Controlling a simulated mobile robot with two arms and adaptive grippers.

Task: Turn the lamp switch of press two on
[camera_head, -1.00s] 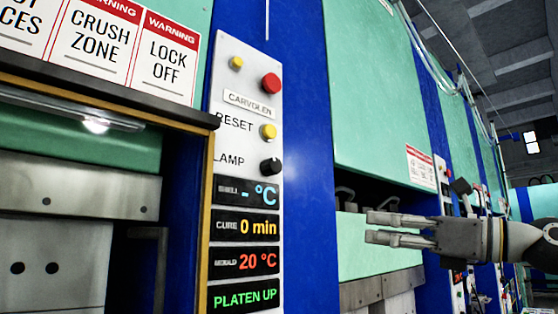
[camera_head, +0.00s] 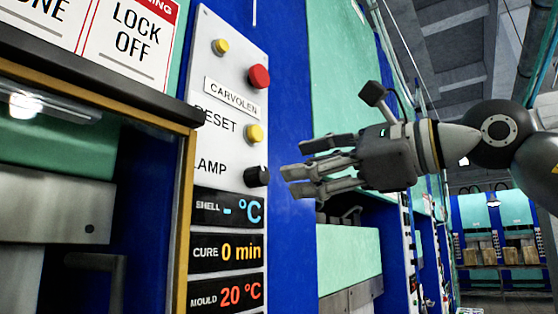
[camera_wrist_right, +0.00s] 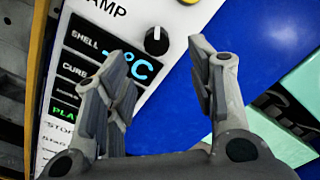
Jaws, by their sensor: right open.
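The lamp switch (camera_head: 257,176) is a black rotary knob beside the word LAMP on the white control panel (camera_head: 213,75). In the right wrist view the knob (camera_wrist_right: 156,40) shows a white pointer mark and lies ahead of the fingers, between their lines. My right gripper (camera_head: 290,181) is open and empty, a little to the right of the knob in the head view, apart from it. It also shows in the right wrist view (camera_wrist_right: 163,62), with fingers spread to both sides. My left gripper is not in view.
A yellow button (camera_head: 254,133) sits just above the knob, with a red button (camera_head: 259,77) higher up. Displays reading SHELL, CURE and MOULD (camera_head: 226,294) lie below. The blue press column (camera_head: 292,70) is beside the panel. More presses stand at the far right.

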